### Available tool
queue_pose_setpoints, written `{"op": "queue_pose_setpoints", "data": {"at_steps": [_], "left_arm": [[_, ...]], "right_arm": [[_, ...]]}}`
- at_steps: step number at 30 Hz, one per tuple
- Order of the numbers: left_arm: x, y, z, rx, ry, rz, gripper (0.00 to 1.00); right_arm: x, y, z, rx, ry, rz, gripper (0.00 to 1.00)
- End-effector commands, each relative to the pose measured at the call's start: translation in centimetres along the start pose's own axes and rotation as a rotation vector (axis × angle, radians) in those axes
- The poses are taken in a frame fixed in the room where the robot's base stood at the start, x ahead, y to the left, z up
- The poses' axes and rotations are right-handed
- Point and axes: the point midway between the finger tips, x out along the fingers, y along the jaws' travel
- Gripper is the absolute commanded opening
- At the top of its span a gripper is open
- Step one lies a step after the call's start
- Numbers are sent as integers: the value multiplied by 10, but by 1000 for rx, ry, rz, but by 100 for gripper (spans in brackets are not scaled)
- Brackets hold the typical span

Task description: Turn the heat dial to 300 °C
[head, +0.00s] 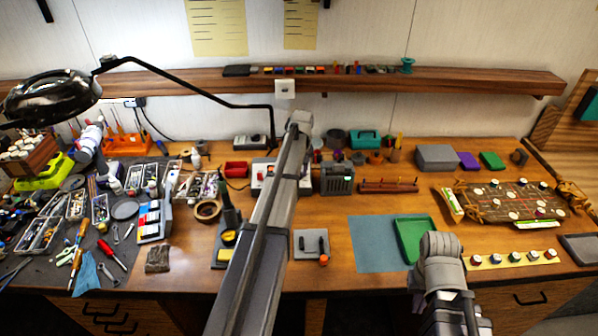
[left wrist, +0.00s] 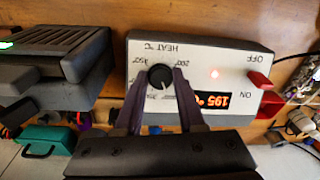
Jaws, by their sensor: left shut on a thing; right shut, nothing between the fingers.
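The heat dial (left wrist: 160,76) is a round black knob on a white panel marked HEAT °C, seen upside down in the left wrist view. My left gripper (left wrist: 160,100) is shut on the dial, a finger on each side. The exact mark the dial points at is hard to read. The panel's orange display (left wrist: 212,100) appears to read 195, and a small red light is lit. In the head view the heat station (head: 258,177) is partly hidden behind my left arm. My right gripper (head: 469,318) is shut and empty at the front right, far from the dial.
A red switch (left wrist: 260,80) sits between OFF and ON on the panel. A dark vented box (head: 337,178) stands beside the station. A soldering iron stand (head: 228,225) is in front. The green tray (head: 414,238) lies near my right gripper. Tools crowd the left.

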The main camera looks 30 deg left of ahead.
Motion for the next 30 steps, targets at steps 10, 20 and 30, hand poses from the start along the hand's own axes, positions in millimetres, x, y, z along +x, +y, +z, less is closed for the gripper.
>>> {"op": "queue_pose_setpoints", "data": {"at_steps": [10,20,30], "left_arm": [[0,0,1,-1,-2,0,69],[-3,0,0,-1,-1,0,69],[-35,0,0,-1,-1,0,69]], "right_arm": [[0,0,0,0,0,0,0],[-3,0,0,0,0,0,0],[-35,3,2,-1,0,0,0]]}}
